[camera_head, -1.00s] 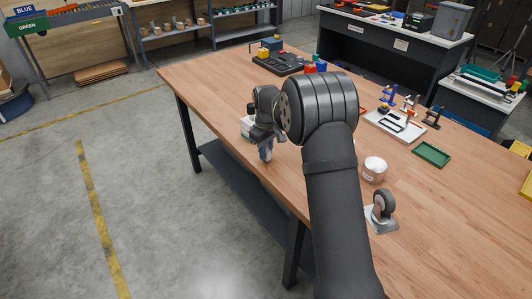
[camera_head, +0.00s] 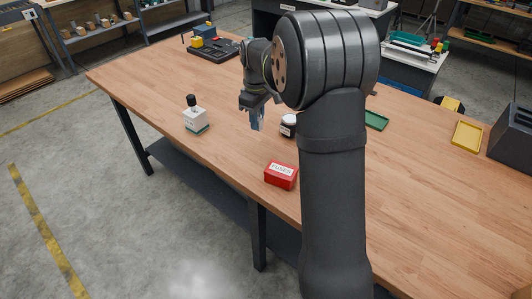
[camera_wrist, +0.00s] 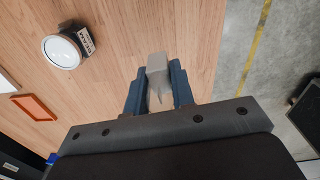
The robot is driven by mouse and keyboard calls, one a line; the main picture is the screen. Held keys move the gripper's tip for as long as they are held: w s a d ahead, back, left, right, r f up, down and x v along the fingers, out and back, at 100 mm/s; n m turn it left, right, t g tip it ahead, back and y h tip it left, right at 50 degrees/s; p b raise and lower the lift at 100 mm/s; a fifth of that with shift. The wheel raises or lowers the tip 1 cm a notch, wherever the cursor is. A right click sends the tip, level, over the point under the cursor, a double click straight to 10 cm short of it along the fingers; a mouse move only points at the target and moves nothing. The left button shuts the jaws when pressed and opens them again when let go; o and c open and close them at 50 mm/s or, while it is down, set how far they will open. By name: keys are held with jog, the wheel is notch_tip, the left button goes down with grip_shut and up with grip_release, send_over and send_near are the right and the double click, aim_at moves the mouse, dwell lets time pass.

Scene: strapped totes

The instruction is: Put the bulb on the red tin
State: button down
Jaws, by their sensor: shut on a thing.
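The red tin (camera_head: 281,175), a low box with a white label on its lid, sits near the table's front edge in the head view. My gripper (camera_head: 257,119) is above the table, farther back and to the left of the tin, apart from it. In the wrist view my gripper (camera_wrist: 158,88) is shut on a pale grey, blocky piece (camera_wrist: 157,64). I take this piece for the bulb, though the fingers hide part of it and its full shape is unclear. The red tin does not show in the wrist view.
A labelled round jar (camera_head: 288,125) stands behind the tin; a jar (camera_wrist: 62,50) shows in the wrist view. A white block with a black knob (camera_head: 195,118) stands left of my gripper. A yellow tray (camera_head: 466,136) lies at right. Bare tabletop surrounds the tin's left.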

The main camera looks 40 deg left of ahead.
jog(key=d+r+m, duration=0.1)
jog(key=d+r, duration=0.1)
jog(key=d, duration=1)
jog(key=d+r+m, duration=0.1)
jog(key=d+r, duration=0.1)
jog(key=d, duration=0.9)
send_over(281, 170)
notch_tip(281, 170, down, 7)
jog(key=shift+w+d+r, duration=0.1)
jog(key=shift+f, duration=2.1)
jog(key=shift+f, duration=0.1)
jog(key=c, duration=1.2)
grip_release()
jog(key=shift+c, duration=0.2)
